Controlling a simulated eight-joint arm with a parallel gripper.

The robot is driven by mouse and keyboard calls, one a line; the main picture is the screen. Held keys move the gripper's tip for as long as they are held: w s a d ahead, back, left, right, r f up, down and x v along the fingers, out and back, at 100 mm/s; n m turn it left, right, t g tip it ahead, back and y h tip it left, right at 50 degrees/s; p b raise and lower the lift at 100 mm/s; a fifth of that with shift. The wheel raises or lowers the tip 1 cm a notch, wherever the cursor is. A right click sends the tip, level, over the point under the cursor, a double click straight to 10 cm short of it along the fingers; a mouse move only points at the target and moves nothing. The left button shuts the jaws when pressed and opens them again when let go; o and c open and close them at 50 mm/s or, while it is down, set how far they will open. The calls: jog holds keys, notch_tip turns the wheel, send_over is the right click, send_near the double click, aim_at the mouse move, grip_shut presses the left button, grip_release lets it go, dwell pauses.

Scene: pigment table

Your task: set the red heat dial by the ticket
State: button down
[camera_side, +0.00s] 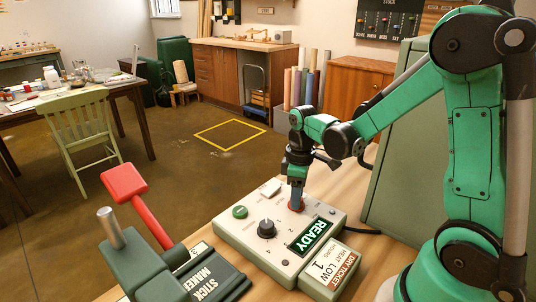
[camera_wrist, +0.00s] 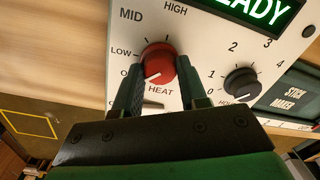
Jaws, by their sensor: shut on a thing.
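The red heat dial (camera_wrist: 159,62) sits on the pale control panel (camera_wrist: 207,50) between my gripper's fingers (camera_wrist: 164,88). Its white mark points to the lower left, near the O of a partly hidden label, below LOW. MID and HIGH lie further round the scale. In the side view my gripper (camera_side: 297,200) points down and is shut on the red dial (camera_side: 299,208), of which only a sliver shows. The ticket (camera_side: 333,270) at the panel's front right reads HEAT LOW, HOURS 1.
A black hours dial (camera_side: 266,228), a green button (camera_side: 240,212) and a lit READY display (camera_side: 310,238) share the panel. A red-handled lever (camera_side: 125,184) and the dark green stick maker (camera_side: 207,277) stand left of it.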

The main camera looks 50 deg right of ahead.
jog(key=shift+m, duration=0.3)
jog(key=m, duration=0.3)
jog(key=shift+m, duration=2.6)
jog(key=shift+c, duration=2.4)
grip_release()
jog(key=shift+r, duration=0.1)
jog(key=shift+d+r, duration=0.1)
jog(key=shift+r, duration=2.65)
